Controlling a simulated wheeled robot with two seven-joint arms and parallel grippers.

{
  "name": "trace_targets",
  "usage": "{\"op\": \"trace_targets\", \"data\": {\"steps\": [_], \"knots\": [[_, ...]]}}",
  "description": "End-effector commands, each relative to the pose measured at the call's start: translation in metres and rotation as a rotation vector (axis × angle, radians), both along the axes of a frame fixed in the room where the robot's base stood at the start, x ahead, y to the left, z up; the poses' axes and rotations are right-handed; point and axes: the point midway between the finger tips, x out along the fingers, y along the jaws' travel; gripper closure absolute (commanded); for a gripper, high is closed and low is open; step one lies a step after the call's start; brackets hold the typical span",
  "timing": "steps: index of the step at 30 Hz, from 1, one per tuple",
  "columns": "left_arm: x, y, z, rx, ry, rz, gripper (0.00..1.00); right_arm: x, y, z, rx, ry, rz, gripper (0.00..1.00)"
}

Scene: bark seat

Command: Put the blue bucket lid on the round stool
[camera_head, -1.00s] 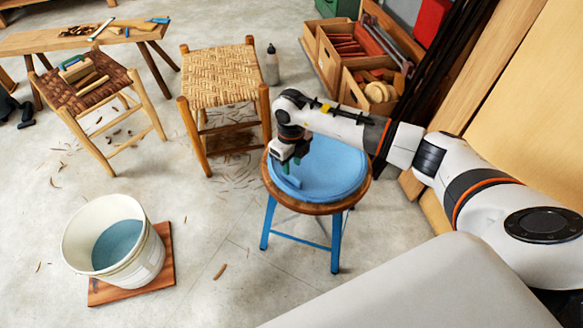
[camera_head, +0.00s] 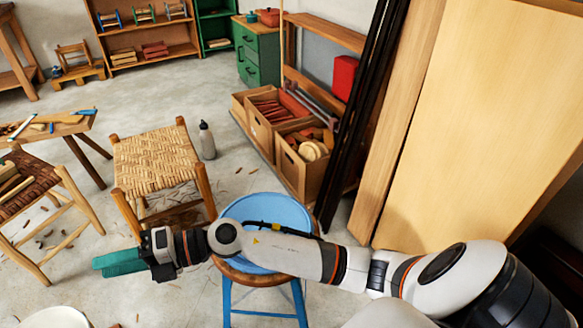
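The blue bucket lid (camera_head: 268,212) lies on the round stool (camera_head: 226,268), which has a brown wooden rim and blue legs. My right arm crosses in front and hides the middle and near part of the lid and seat. My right gripper (camera_head: 118,262), with green fingers, is left of the stool, clear of the lid. Its fingers overlap in this view, so I cannot see whether there is a gap; nothing shows held. My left gripper is not in view.
The rim of a white bucket (camera_head: 55,317) shows at the bottom left. A woven stool (camera_head: 155,160) and a grey bottle (camera_head: 207,141) stand behind my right gripper. Wooden crates (camera_head: 304,165) and leaning boards (camera_head: 480,120) fill the right.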

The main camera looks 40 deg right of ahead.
Motion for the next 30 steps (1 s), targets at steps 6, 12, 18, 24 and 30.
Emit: {"op": "trace_targets", "data": {"steps": [6,12,18,24,30], "knots": [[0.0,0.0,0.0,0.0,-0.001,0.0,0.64,0.028,-0.091,0.014,0.634,0.414,-0.594,0.68],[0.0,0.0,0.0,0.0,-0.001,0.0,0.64,-0.016,-0.188,-0.097,0.895,0.995,-1.191,0.68],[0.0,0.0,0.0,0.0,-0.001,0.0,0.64,-0.137,-0.214,-0.194,0.842,1.591,-1.616,0.68],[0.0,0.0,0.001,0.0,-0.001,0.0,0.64,-0.211,-0.208,-0.219,0.719,1.896,-1.763,0.68],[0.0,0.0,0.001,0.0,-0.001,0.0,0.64,-0.219,-0.207,-0.221,0.698,1.932,-1.775,0.68]]}}
